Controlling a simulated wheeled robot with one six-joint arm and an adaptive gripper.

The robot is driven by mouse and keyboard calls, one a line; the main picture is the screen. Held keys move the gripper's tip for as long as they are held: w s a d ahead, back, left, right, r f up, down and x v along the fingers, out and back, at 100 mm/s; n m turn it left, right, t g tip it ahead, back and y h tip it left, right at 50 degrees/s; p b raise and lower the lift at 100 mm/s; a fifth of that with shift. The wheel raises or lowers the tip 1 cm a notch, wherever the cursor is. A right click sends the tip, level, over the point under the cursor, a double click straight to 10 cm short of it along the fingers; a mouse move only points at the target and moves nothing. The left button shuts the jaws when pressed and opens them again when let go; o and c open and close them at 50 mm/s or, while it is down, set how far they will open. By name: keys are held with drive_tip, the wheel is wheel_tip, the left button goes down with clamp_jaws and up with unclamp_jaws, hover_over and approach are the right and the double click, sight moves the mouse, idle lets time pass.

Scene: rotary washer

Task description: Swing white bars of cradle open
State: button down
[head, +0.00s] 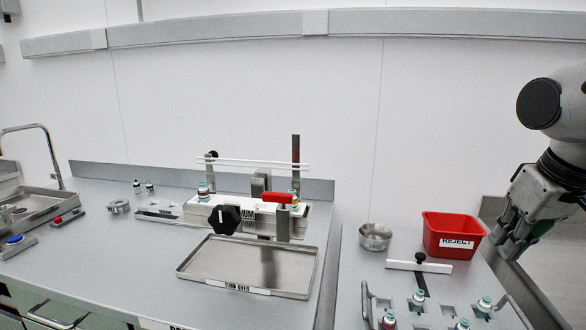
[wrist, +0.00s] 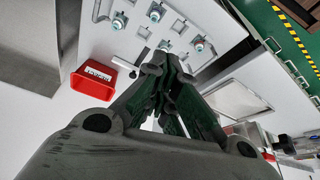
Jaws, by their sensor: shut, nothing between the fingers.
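The cradle is a metal fixture with a white base (head: 230,212) in the middle of the bench in the head view. Thin white bars (head: 250,163) run level across its top, between a post at the left and a taller grey post (head: 296,160) at the right. Small vials stand on the base, and a red block (head: 277,197) sits near its right end. A black knob (head: 224,219) is at its front. My gripper (head: 508,245) is far to the right of it, beside the red bin, and is shut and empty. Its closed fingers (wrist: 165,65) also show in the wrist view.
A red REJECT bin (head: 455,238) and a metal bowl (head: 375,237) stand on the right bench. A vial rack with a white crossbar (head: 420,266) is in front. A shallow tray (head: 250,265) lies before the cradle. A sink (head: 30,205) is at far left.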

drive_tip(key=w+a+r+n+h, duration=0.1)
drive_tip(key=w+a+n, duration=0.2)
drive_tip(key=a+n, duration=0.5)
drive_tip(key=w+a+r+n, duration=0.1)
drive_tip(key=w+a+n, duration=0.3)
drive_tip(key=a, duration=0.8)
drive_tip(key=w+a+r+n+h, duration=0.1)
drive_tip(key=w+a+n, duration=0.1)
drive_tip(key=a+n, duration=0.65)
drive_tip(key=w+a+r+n+t, duration=0.4)
drive_tip(key=a+r+n+t, duration=0.1)
drive_tip(key=a+r+n, duration=0.55)
drive_tip(key=n, duration=0.2)
approach(293, 166)
wheel_tip(293, 166, down, 3)
drive_tip(key=w, duration=0.2)
drive_tip(key=shift+w+d+f, duration=0.15)
drive_tip(key=shift+w+d, duration=0.05)
drive_tip(key=shift+w, duration=0.45)
